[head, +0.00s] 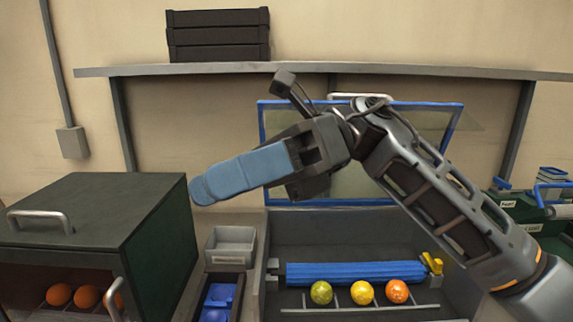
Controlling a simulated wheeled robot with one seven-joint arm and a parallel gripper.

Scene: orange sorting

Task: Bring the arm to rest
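My arm reaches in from the lower right and bends at the upper middle. My gripper (203,190) is raised in front of the back wall, above the grey tray and the bench, with its blue padded fingers pointing left and slightly down. The fingers overlap from this side, so their gap is hidden. No held object shows at the fingertips.
A dark green box (105,207) with oranges inside stands at left. A small grey tray (231,240) sits beside it. Below the gripper, a station with a blue roller (350,272) holds green, yellow and orange fruits. Its blue-framed clear panel (262,125) stands up behind my arm.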

